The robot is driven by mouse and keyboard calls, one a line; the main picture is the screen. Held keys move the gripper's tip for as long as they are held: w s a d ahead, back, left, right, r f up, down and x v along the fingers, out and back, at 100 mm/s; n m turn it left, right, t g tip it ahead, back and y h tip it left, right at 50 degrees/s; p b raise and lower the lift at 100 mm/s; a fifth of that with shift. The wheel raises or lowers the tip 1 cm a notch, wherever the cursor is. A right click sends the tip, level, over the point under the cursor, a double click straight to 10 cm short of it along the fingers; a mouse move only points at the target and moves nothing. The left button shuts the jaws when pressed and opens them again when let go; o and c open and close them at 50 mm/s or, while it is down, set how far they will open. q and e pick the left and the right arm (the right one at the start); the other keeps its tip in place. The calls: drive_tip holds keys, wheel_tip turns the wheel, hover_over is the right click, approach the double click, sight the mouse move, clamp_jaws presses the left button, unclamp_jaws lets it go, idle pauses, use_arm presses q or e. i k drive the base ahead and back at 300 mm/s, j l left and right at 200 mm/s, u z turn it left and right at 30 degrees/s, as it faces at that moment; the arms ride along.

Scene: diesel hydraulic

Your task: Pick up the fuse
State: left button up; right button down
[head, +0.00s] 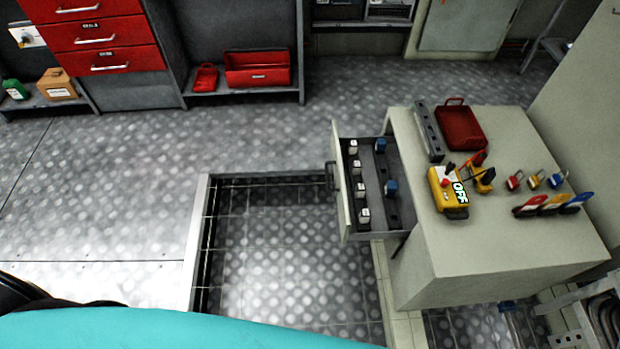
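Several small fuse-like pieces stand in two rows in an open drawer (344,197) of the pale cabinet. The left row has white-topped pieces, including a far one (353,147) and a near one (364,216). The right row has blue pieces, one far (380,145) and one nearer (390,188). I cannot tell which of them is the task's fuse. Neither of my grippers shows in the head view.
The cabinet top (460,245) holds a yellow remote marked OFF (446,192), a red tray (460,127), padlocks and coloured tags. A recessed floor opening (285,255) lies left of the drawer. Red drawers (93,33) and a red bin (257,70) stand at the back.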

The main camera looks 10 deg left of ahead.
sight(356, 165)
drive_tip(key=j, duration=0.25)
drive_tip(key=z, duration=1.45)
drive_tip(key=j+u, duration=0.1)
drive_tip(key=j, duration=0.35)
drive_tip(key=i+j+u, duration=0.15)
drive_tip(key=j, duration=0.35)
drive_tip(key=i+j+u, duration=0.1)
drive_tip(key=j, duration=0.35)
drive_tip(key=i+j+u, duration=0.1)
drive_tip(key=j, duration=0.35)
